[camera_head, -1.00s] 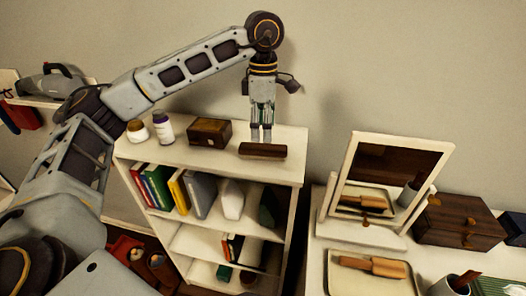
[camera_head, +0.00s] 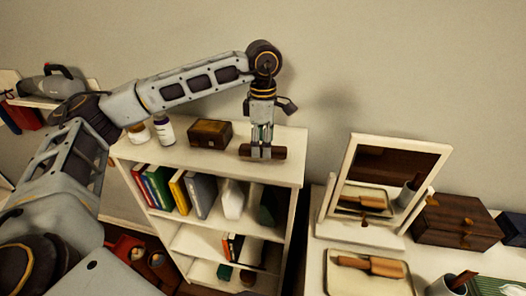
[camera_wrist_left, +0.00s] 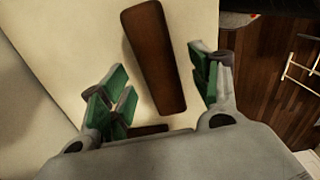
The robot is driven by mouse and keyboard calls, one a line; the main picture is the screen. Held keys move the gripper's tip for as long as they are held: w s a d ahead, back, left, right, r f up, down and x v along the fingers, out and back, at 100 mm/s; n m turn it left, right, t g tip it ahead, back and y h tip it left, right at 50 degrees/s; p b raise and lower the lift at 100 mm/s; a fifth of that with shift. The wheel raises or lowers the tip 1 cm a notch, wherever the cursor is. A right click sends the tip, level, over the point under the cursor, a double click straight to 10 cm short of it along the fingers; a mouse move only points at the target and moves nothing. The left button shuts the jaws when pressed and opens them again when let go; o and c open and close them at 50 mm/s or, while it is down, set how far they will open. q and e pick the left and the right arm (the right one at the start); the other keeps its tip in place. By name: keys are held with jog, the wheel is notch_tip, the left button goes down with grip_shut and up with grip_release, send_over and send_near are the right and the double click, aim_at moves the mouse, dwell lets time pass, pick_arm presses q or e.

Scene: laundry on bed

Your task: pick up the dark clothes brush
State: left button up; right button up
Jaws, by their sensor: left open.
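The dark brown clothes brush (camera_head: 278,153) lies on the top of the white shelf unit, near its right end. In the left wrist view the brush (camera_wrist_left: 155,55) is a long brown block. My left gripper (camera_head: 261,154) points down at the brush, with its fingertips level with it and overlapping it in the head view. In the left wrist view the green-padded fingers of my left gripper (camera_wrist_left: 162,88) are spread apart. The near part of the brush lies between them, closer to the right finger. I cannot see contact. My right gripper is not in view.
A dark wooden box (camera_head: 210,133), a purple-labelled bottle (camera_head: 164,131) and a white jar (camera_head: 138,134) stand left on the shelf top (camera_head: 180,155). A mirror (camera_head: 390,180) stands on the dresser to the right.

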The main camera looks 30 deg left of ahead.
pick_arm(q)
jog(key=shift+f, duration=1.3)
jog(key=c, duration=1.2)
jog(key=shift+r, duration=0.1)
jog(key=shift+r+b, duration=0.6)
jog(key=shift+r, duration=4.3)
jog(key=o, duration=0.5)
jog(key=c, duration=0.3)
